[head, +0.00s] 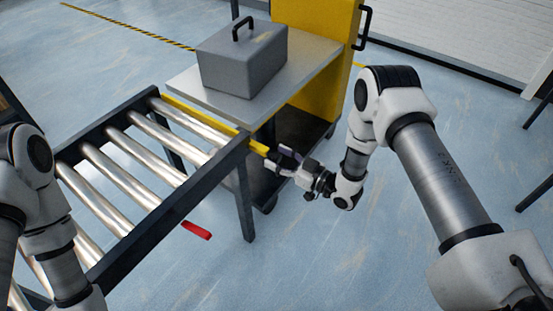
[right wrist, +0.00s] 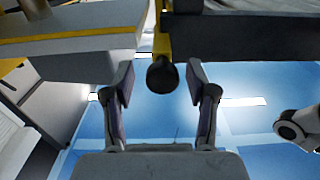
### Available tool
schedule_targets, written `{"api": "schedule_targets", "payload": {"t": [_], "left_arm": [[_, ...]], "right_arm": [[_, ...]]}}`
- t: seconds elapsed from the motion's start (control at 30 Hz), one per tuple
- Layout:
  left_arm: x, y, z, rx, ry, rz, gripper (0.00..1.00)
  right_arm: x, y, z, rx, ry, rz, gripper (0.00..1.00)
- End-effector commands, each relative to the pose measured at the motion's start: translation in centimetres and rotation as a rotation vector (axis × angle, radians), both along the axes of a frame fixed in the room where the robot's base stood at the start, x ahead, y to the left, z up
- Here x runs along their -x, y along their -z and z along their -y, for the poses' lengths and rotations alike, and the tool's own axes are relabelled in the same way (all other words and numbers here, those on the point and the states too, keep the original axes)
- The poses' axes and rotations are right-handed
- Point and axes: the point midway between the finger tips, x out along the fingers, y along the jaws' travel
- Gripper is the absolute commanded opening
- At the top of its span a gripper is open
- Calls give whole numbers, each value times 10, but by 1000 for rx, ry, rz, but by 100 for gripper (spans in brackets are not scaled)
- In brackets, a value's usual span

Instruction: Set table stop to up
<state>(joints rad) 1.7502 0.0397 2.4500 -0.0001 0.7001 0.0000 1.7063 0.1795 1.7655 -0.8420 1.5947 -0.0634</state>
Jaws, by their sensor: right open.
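The table stop (head: 222,132) is a yellow bar along the end of the roller conveyor, beside the grey table top. In the right wrist view its yellow part (right wrist: 161,43) ends in a round black knob (right wrist: 163,76). My right gripper (head: 279,158) is open at the bar's near end. In the right wrist view, the knob sits between the two spread fingertips (right wrist: 161,84), with gaps visible on both sides. I cannot tell how deep the knob is between the fingers. My left arm shows at the left edge, but its gripper is out of view.
The roller conveyor (head: 190,204) has a dark frame and a red handle (head: 196,230) at its near side. A grey toolbox (head: 240,68) stands on the table top (head: 310,55), by a yellow panel (head: 318,18).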

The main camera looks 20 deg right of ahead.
Motion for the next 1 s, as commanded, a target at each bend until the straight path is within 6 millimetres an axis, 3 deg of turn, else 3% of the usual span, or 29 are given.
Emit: {"api": "schedule_targets", "payload": {"t": [0.3, 0.47, 0.7, 1.0], "left_arm": [[0, 1, 0, 0, 0, 0, 0], [0, 1, 0, 0, 0, 0, 0], [0, -4, 0, 0, 0, 0, 0], [0, -47, 0, 0, 0, 0, 0]], "right_arm": [[-7, 0, -5, -2, 2, -1, 57], [-7, 0, -5, 0, 2, -1, 0], [-7, -7, -5, -1, 2, 0, 0], [-8, -66, -5, -2, 3, 2, 0]]}}
